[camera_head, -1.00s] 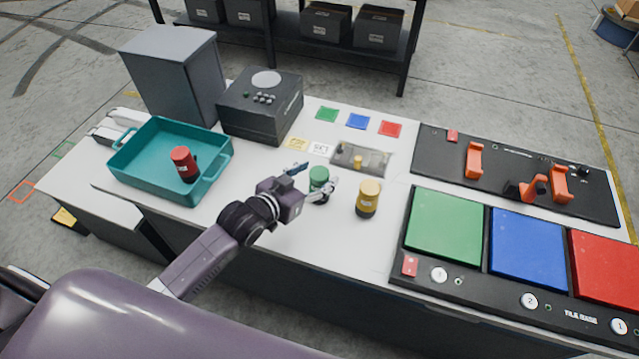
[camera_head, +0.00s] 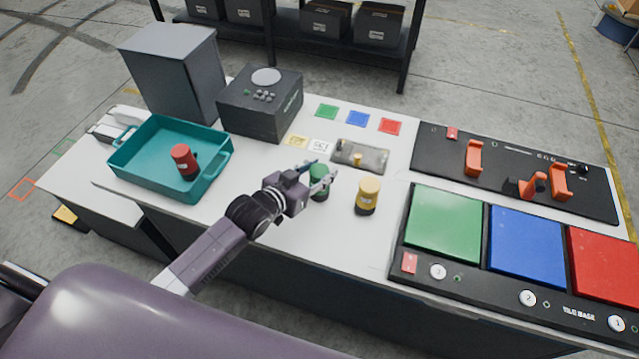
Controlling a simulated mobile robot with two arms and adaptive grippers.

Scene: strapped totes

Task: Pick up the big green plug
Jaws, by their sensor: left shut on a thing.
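The big green plug (camera_head: 319,190) stands on the white table near its front edge, left of the yellow plug (camera_head: 368,196). My left gripper (camera_head: 320,178) reaches in from the left and is shut on the green plug, with its fingers around the upper part. The fingers hide part of the plug. I cannot tell whether its base is off the table. My right gripper is not in view.
A teal tray (camera_head: 215,190) holding a red plug (camera_head: 184,161) stands at left. Behind it are a grey cabinet (camera_head: 172,75) and a dark button box (camera_head: 258,105). A tile base with green, blue and red tiles (camera_head: 598,268) is at right.

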